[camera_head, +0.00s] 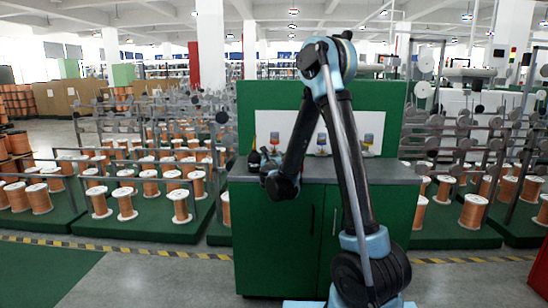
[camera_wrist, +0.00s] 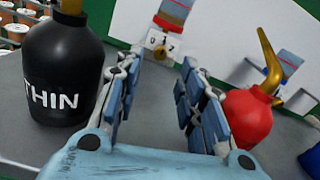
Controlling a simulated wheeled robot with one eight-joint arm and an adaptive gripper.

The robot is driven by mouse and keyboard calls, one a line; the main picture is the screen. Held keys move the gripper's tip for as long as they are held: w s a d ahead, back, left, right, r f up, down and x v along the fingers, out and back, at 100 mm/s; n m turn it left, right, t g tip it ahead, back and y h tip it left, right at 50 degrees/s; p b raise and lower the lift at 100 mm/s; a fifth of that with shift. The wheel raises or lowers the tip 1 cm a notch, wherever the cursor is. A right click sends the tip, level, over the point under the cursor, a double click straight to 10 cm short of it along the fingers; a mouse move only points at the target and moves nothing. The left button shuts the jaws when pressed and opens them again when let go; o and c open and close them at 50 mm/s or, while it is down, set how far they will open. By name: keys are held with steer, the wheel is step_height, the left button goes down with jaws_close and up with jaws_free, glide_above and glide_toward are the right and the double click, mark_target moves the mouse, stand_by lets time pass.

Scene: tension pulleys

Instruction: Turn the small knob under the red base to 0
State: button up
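My gripper (camera_wrist: 160,78) is open and empty in the wrist view, its two blue-padded fingers apart. Beyond the gap between the fingertips is a small golden knob (camera_wrist: 159,51) on a white plate (camera_wrist: 164,40) marked with a 0 and a 7. Above the plate is a blue-grey pulley unit with a red base band (camera_wrist: 170,22), its top cut off. In the head view my gripper (camera_head: 281,186) is over the left part of the counter, too small to judge its fingers. Small units (camera_head: 321,139) stand along the white backboard there.
A black bottle labelled THIN (camera_wrist: 62,75) stands left of my gripper. A red container with a curved golden spout (camera_wrist: 246,115) is close by the right finger. A second unit (camera_wrist: 284,68) is farther right. The grey counter (camera_head: 390,174) is bare at right.

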mark_target(274, 152)
steer(key=shift+w, duration=2.7)
jaws_close()
